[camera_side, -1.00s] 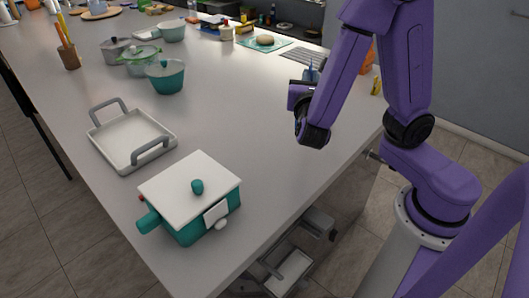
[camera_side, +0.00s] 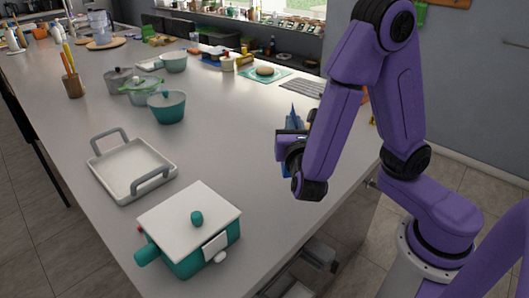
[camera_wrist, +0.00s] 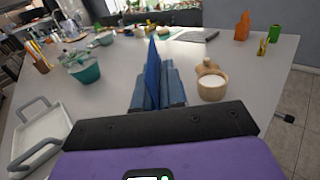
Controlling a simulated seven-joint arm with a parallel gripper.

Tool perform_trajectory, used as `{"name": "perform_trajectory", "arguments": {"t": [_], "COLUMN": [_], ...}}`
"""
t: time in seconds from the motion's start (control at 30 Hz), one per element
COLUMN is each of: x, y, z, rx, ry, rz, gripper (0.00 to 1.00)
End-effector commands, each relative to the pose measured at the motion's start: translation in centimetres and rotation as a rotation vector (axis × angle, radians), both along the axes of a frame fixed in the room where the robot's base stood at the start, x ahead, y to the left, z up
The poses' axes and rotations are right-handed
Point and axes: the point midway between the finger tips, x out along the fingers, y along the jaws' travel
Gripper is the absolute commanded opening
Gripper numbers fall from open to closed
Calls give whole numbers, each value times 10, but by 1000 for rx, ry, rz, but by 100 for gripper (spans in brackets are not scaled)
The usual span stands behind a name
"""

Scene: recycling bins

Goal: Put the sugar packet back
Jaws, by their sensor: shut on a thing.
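The sugar packet seems to be the blue, pointed packet (camera_wrist: 152,72) standing up between my fingers in the wrist view. Its tip also shows above my gripper in the side view (camera_side: 293,114). My gripper (camera_wrist: 156,88) is shut on it, and the fingers hide its lower part. In the side view my gripper (camera_side: 288,145) is over the right part of the counter, mostly hidden by my arm. I cannot tell whether the packet touches the counter. A round container with a white top (camera_wrist: 212,88) stands just right of the fingers in the wrist view, apart from them.
A white tray with grey handles (camera_side: 132,170) and a teal pot with a white lid (camera_side: 190,225) stand at the near left. Smaller pots (camera_side: 167,106) stand farther back. A green mat (camera_side: 264,75) lies at the back right. The counter's middle is clear.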

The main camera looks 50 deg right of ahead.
Motion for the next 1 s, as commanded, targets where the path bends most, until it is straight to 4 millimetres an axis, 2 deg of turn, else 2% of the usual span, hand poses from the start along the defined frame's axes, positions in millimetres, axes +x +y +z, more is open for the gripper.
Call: {"name": "perform_trajectory", "arguments": {"t": [0.17,0.5,0.77,1.0], "x": [38,71,81,84], "y": [1,4,6,6], "z": [-18,-60,-72,-98], "rx": [-2,-2,-1,-4], "ry": [1,1,0,1], "rz": [-8,-3,-3,-1], "gripper": [0,0,0,0]}}
